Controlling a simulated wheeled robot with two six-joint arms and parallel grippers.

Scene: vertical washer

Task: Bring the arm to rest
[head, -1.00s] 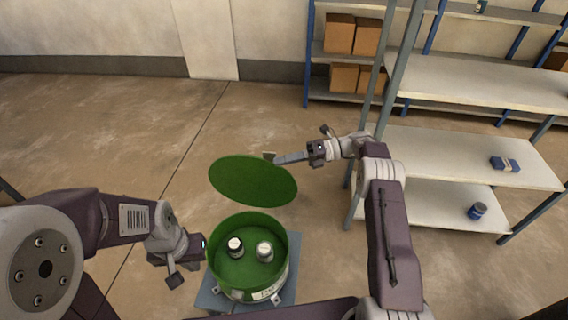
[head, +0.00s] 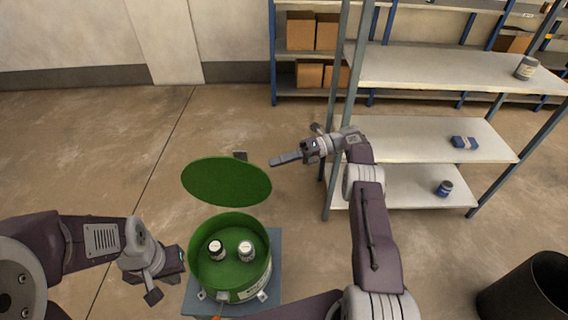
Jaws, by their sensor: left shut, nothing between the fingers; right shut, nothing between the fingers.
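My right gripper (head: 275,161) is shut and empty, pointing left in mid-air. It is just right of the raised round green lid (head: 226,182), with a gap between them. The lid's small tab (head: 240,156) shows at its far edge. My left gripper (head: 178,262) is shut and empty, left of the round green washer tub (head: 258,276) and close to its rim. The tub is open, and two small jars, a dark one (head: 216,250) and a pale one (head: 246,251), stand inside it.
The tub stands on a grey-blue base (head: 275,250). A shelf rack (head: 420,140) on the right holds a blue box (head: 464,143), a blue can (head: 444,188) and a grey can (head: 525,68). A black bin (head: 530,290) stands at lower right. Floor at left is clear.

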